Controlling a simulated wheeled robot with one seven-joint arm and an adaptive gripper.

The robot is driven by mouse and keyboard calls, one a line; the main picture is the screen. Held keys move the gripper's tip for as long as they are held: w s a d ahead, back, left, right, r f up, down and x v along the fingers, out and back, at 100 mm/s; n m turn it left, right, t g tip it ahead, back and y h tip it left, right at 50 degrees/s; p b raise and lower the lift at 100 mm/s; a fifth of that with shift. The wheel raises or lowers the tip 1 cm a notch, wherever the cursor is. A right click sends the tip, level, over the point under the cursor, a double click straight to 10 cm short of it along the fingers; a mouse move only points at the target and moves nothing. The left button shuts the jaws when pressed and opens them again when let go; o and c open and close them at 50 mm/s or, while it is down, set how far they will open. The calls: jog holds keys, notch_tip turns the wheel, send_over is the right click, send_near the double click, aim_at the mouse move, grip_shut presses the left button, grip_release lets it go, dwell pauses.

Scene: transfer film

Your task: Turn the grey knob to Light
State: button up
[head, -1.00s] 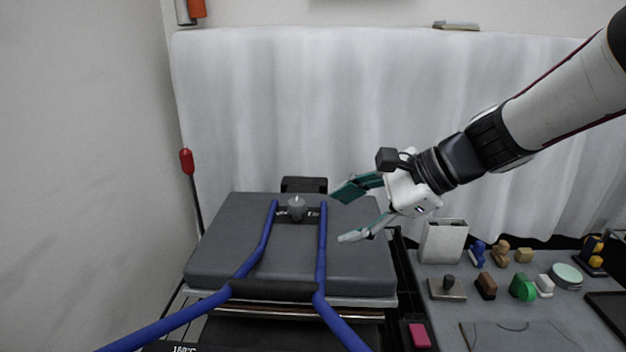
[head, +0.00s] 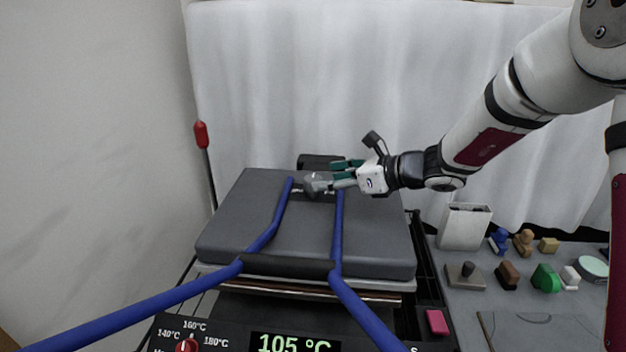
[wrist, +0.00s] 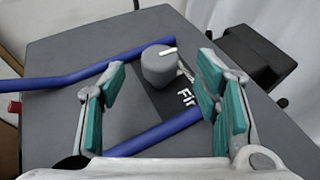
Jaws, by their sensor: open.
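The grey knob (head: 317,183) stands on top of the dark grey press plate (head: 371,247), between the two blue handle bars. In the wrist view the knob (wrist: 160,66) shows a white pointer mark that points to the right, toward a label plate (wrist: 184,100) with partly visible white letters reading "Fir". The rest of the label is hidden. My gripper (head: 334,176) is at the knob from the right in the head view. Its teal-padded fingers (wrist: 163,100) are spread apart, with the knob ahead of the space between them. I cannot tell whether a finger touches the knob.
Blue handle bars (head: 337,225) rise on both sides of the knob. A black block (wrist: 252,58) sits behind the plate. A red dial (head: 187,345) and a display (head: 294,343) are at the front. Stamps and a white box (head: 464,227) stand on the right.

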aim_at(316, 179)
jog(key=x, duration=0.5)
jog(key=shift+w+a+f, duration=0.15)
jog(key=shift+a, duration=0.15)
jog(key=shift+c, duration=0.2)
jog(key=c, duration=1.1)
